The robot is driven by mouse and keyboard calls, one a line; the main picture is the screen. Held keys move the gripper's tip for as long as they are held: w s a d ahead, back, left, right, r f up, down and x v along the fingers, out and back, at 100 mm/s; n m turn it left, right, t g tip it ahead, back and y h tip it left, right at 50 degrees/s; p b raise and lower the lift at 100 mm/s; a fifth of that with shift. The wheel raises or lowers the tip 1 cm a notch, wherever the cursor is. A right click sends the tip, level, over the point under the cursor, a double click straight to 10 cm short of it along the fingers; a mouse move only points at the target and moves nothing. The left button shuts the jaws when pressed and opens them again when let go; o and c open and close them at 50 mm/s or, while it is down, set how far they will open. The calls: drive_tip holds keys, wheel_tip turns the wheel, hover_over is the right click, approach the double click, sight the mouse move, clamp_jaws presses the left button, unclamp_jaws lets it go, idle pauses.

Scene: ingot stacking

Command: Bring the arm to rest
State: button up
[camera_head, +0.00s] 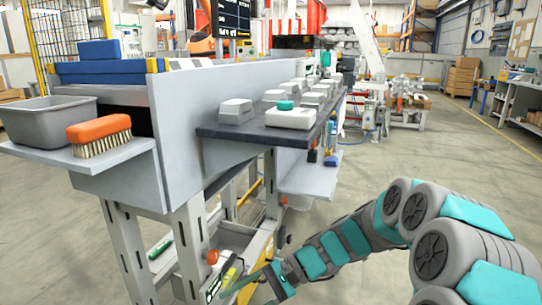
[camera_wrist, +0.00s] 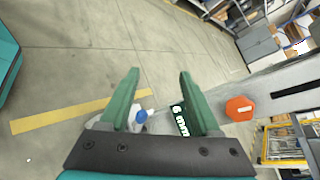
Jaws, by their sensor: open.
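My arm (camera_head: 340,243), grey with teal panels, reaches from the lower right down to the lower middle of the head view. My gripper (camera_head: 243,288) hangs low there, beside the legs of the workbench (camera_head: 190,230). In the wrist view my gripper (camera_wrist: 159,75) has its two green fingers spread apart, with nothing between the tips but grey floor. The wrist view looks over the floor and a yellow floor line (camera_wrist: 75,112).
A side shelf (camera_head: 110,168) holds a grey bin (camera_head: 45,122) and an orange brush (camera_head: 100,132). A dark shelf (camera_head: 265,136) carries several grey ingots and a white block with a green knob (camera_head: 289,114). An orange knob (camera_wrist: 240,108) is near my right finger. Open floor lies right.

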drive_tip(key=s+d+r+n+h+p, duration=0.1)
drive_tip(key=s+d+r+n+h, duration=0.2)
drive_tip(key=s, duration=0.4)
drive_tip(key=s+d+n+h+p, duration=0.1)
drive_tip(key=s+d+h, duration=0.2)
drive_tip(key=s+d, duration=0.3)
drive_tip(key=s+d+r+n+t+h+p, duration=0.1)
drive_tip(key=s+d+n+t+h+p, duration=0.1)
drive_tip(key=s+d+h, duration=0.4)
drive_tip(key=s+d, duration=0.5)
drive_tip(key=d, duration=0.2)
drive_tip(key=shift+s+r+t+h, duration=0.2)
drive_tip(key=shift+r+t+h, duration=0.1)
drive_tip(key=shift+t, duration=0.1)
drive_tip(key=shift+c, duration=0.3)
